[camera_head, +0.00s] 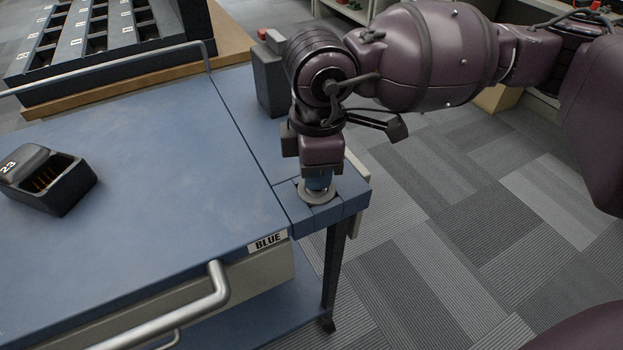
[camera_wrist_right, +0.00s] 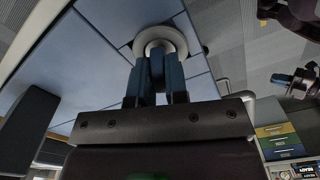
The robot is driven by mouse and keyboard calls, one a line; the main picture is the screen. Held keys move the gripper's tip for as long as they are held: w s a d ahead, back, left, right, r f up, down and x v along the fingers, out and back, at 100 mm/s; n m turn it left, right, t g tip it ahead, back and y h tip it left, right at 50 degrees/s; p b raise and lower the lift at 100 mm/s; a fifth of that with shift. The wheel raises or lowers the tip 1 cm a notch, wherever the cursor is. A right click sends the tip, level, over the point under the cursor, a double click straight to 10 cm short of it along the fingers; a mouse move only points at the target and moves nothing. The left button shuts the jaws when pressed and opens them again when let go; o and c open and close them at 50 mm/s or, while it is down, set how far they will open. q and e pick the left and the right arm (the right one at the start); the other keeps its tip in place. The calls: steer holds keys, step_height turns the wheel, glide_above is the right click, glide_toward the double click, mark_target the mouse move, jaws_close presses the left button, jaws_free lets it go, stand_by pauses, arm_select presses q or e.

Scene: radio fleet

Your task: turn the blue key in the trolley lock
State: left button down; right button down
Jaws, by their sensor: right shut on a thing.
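The blue key (camera_head: 318,183) stands in the round pale lock ring (camera_head: 317,197) on the near right corner of the blue trolley (camera_head: 150,170). My right gripper (camera_head: 320,173) comes down on it from above and is shut on it. In the right wrist view the key (camera_wrist_right: 157,65) shows between the blue-looking fingers of the gripper (camera_wrist_right: 157,78), with the lock ring (camera_wrist_right: 160,40) just beyond their tips. The fingers hide most of the key, so I cannot tell how far it is turned.
A dark open box marked 23 (camera_head: 45,182) sits on the trolley top at left. A dark upright box (camera_head: 270,80) stands behind my right gripper. A BLUE label (camera_head: 268,241) and a metal handle (camera_head: 180,315) are on the near side. Carpet is clear at right.

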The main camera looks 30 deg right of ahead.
steer(key=c, duration=1.1)
jaws_free()
steer(key=shift+o, duration=0.2)
